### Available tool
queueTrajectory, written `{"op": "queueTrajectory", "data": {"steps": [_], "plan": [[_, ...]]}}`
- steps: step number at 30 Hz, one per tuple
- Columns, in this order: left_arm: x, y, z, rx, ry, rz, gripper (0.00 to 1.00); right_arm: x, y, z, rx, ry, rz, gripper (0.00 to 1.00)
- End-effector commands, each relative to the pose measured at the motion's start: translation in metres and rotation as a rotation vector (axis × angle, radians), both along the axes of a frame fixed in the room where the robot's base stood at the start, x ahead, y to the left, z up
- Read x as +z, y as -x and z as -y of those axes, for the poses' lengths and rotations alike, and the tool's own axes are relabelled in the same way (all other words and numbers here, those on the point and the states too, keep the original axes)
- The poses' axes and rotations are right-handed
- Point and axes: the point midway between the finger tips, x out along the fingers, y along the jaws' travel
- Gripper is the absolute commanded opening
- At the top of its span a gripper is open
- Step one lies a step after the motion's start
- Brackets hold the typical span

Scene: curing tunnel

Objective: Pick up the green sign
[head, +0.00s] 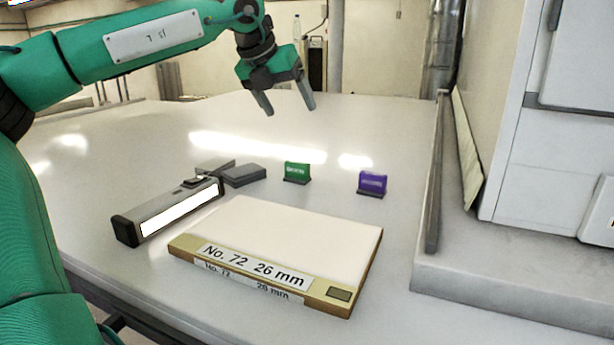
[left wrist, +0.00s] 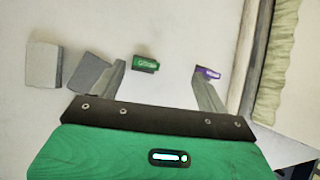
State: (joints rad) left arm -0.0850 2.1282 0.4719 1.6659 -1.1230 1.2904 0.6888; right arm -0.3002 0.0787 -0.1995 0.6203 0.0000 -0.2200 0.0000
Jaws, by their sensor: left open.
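The green sign (head: 297,171) is a small upright plate on a dark base, standing on the white table in the middle of the head view. In the left wrist view the green sign (left wrist: 145,63) lies ahead of the fingers, in line with the gap between them and closer to the left finger. My left gripper (head: 289,109) is open and empty, raised above the table behind the sign. Its two spread fingers also show in the left wrist view (left wrist: 160,85). My right gripper is not in view.
A purple sign (head: 372,182) stands to the right of the green one. A grey block (head: 244,176) and a lamp-like bar (head: 170,211) lie to the left. A large labelled box (head: 290,245) lies in front. A raised cabinet (head: 560,150) bounds the right side.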

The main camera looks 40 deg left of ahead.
Motion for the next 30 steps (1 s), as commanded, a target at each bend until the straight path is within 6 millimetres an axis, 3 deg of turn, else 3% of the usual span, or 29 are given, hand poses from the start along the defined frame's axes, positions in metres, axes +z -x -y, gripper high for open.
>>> {"op": "queueTrajectory", "data": {"steps": [3, 8, 21, 30], "plan": [[-0.011, 0.023, 0.008, -0.037, -0.106, -0.115, 0.76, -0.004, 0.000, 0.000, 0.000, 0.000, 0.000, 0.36], [-0.021, 0.035, 0.010, -0.056, -0.161, -0.186, 0.76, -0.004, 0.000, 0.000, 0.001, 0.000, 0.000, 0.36], [-0.089, 0.008, 0.003, -0.057, -0.160, -0.191, 0.76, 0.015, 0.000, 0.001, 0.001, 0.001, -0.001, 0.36], [-0.104, -0.001, 0.003, -0.056, -0.161, -0.190, 0.76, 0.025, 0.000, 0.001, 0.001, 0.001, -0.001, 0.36]]}}
